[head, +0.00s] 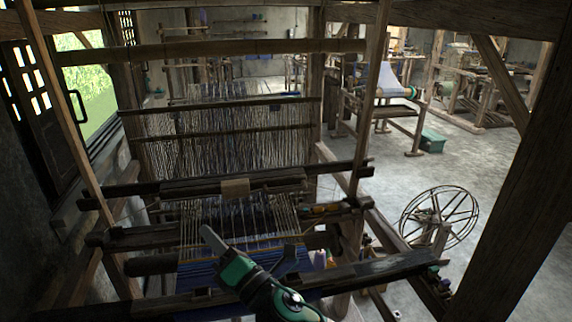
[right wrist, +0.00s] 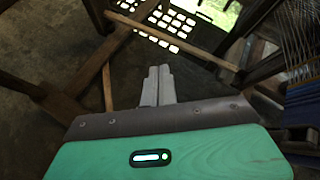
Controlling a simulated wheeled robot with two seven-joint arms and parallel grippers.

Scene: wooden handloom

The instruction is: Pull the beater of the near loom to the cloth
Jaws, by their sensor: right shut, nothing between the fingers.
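The arm hides part of the cloth. My left gripper is not in view.
Slanted wooden posts flank the loom, and a front beam (head: 375,270) crosses close to me. A small shuttle-like item (head: 322,209) lies at the right of the warp. A spoked wheel (head: 440,217) stands at right. Other looms stand behind, with open floor (head: 480,160) between.

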